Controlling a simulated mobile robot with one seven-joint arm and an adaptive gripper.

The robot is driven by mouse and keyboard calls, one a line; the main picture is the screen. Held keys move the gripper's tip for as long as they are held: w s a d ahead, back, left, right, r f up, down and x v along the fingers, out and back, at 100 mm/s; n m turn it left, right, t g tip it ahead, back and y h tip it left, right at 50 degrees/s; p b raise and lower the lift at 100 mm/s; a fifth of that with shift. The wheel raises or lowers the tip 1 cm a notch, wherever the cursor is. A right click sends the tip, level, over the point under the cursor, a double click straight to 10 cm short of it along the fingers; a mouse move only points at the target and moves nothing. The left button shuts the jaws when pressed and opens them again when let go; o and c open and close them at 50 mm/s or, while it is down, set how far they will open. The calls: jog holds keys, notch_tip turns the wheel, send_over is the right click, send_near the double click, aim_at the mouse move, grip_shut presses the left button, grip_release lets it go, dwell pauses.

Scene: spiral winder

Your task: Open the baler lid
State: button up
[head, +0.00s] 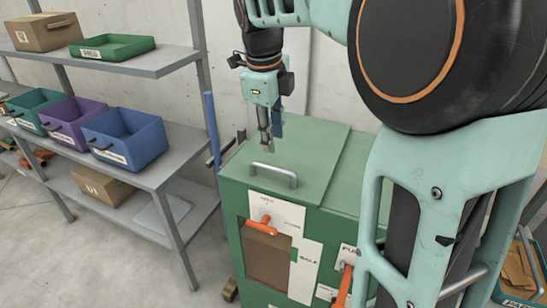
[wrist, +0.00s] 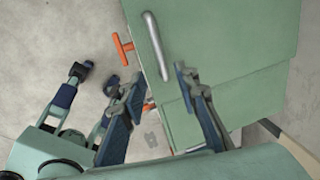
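The green baler (head: 232,215) stands in the middle of the head view. Its flat green lid (head: 310,145) lies level on top, shut as far as I can see; it also shows in the wrist view (wrist: 235,40). A grey bar handle (head: 274,174) is fixed near the lid's front edge. My gripper (head: 267,147) points down above the lid, a little behind the handle in the head view. In the wrist view the fingers (wrist: 158,78) are apart and empty, with the handle (wrist: 156,46) appearing between and beyond the tips, not gripped.
An orange T-handle (head: 260,225) sits on the baler's front, and an orange lever (head: 343,287) is lower right. A grey shelf (head: 178,170) with blue (head: 128,142), purple and green bins stands left. The floor (head: 75,255) before it is clear.

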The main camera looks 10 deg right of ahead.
aim_at(276, 169)
jog(key=f, duration=0.3)
jog(key=w+f, duration=0.1)
jog(key=f, duration=0.2)
jog(key=d+f, duration=0.1)
jog(key=f, duration=0.2)
jog(key=shift+w+f, duration=0.25)
grip_shut()
